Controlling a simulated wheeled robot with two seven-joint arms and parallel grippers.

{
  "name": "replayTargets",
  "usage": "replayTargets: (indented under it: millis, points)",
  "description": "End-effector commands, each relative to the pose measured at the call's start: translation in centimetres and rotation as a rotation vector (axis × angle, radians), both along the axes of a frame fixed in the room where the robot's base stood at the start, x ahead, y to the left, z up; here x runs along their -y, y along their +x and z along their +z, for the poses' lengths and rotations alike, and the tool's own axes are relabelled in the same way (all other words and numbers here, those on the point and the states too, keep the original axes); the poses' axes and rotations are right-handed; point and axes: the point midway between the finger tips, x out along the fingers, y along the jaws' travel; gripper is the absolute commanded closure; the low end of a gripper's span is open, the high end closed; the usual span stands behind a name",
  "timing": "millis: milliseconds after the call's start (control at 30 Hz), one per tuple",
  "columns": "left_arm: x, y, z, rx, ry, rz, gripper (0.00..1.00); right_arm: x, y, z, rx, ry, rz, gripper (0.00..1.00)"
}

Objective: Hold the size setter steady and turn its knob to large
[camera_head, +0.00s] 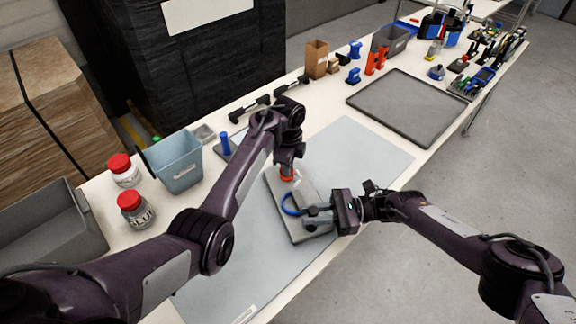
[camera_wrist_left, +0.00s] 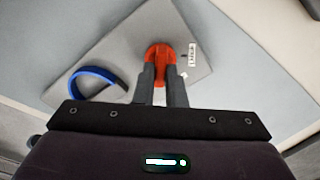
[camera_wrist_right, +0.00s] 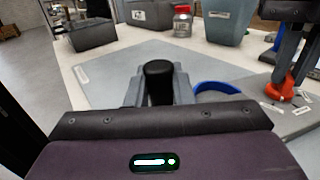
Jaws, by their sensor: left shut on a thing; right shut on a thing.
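The size setter has a flat grey base (camera_head: 311,192) lying on the pale mat, with a red-orange knob (camera_wrist_left: 158,52) and a blue ring (camera_wrist_left: 98,74). My left gripper (camera_head: 287,168) reaches down from above and is shut on the knob, as the left wrist view (camera_wrist_left: 160,78) shows. My right gripper (camera_head: 316,216) is shut on an upright black handle (camera_wrist_right: 158,80) at the near end of the base. The right wrist view also shows the knob (camera_wrist_right: 287,88) and small white labels near it; the fingers partly hide the knob, and its setting cannot be read.
A blue-grey bin (camera_head: 174,160) and two red-lidded jars (camera_head: 133,209) stand at the left. A dark tray (camera_head: 411,106) lies at the back right, near red and blue parts. The mat (camera_head: 345,150) is clear around the setter.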

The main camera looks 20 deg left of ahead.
Motion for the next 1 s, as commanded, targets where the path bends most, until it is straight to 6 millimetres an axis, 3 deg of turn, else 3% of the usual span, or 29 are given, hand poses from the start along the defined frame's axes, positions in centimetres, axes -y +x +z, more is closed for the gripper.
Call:
replayTargets:
  millis: [1000]
  points:
    - [-0.07, 0.4, 0.05, 0.001, 0.0, 0.965, 1.0, -0.02, -0.02, -0.01, 0.0, 0.0, 0.0, 1.0]
